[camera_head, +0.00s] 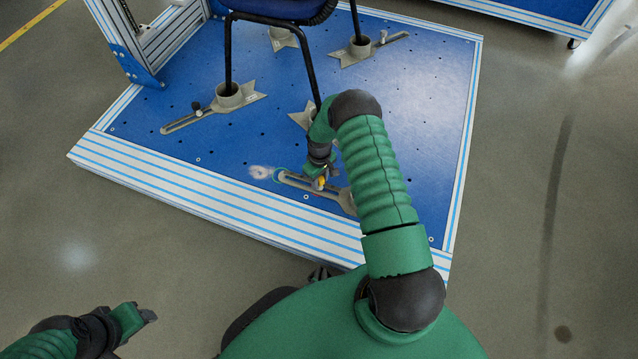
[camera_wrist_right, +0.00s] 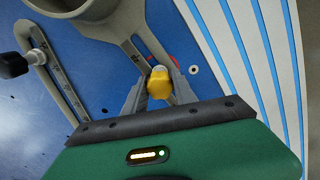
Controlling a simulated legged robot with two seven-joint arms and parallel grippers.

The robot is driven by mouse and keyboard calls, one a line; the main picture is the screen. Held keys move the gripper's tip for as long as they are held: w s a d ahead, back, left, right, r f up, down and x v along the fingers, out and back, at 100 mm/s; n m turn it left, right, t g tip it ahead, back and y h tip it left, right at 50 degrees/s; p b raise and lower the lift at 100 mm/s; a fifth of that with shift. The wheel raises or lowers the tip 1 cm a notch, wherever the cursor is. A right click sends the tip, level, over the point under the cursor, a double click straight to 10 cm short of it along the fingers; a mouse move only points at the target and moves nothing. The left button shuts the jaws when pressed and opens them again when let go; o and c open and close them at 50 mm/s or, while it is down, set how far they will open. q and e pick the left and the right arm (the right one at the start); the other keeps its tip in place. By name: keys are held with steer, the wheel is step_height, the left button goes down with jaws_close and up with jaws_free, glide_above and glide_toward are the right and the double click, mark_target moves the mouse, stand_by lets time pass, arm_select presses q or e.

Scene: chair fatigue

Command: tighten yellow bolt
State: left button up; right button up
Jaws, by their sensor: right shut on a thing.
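The yellow bolt (camera_wrist_right: 160,84) sits between the two fingers of my right gripper (camera_wrist_right: 158,88) in the right wrist view. It stands at the slot of a grey slotted clamp bracket (camera_wrist_right: 138,50). In the head view the bolt (camera_head: 320,183) shows as a small yellow spot beside my right gripper (camera_head: 318,172), partly hidden by it. The right fingers are shut on the bolt. The bracket (camera_head: 296,181) lies on the blue platform, its round end partly behind my right arm. My left gripper (camera_head: 140,316) is at the lower left, away from the platform; its opening is unclear.
The blue platform (camera_head: 430,90) has a striped edge. Chair legs (camera_head: 307,68) stand in other grey clamp brackets, one with a black knob (camera_head: 196,106). Another bracket with a dark knob (camera_wrist_right: 12,64) lies left in the wrist view. Bare floor (camera_head: 560,220) lies right.

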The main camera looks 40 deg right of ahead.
jaws_close()
steer(key=shift+r+m, duration=0.1)
steer(key=shift+m, duration=0.5)
steer(key=m, duration=0.3)
steer(key=o, duration=1)
jaws_free()
steer(key=n+p, duration=0.1)
steer(key=n, duration=0.1)
steer(key=shift+n, duration=0.4)
steer(key=n, duration=0.5)
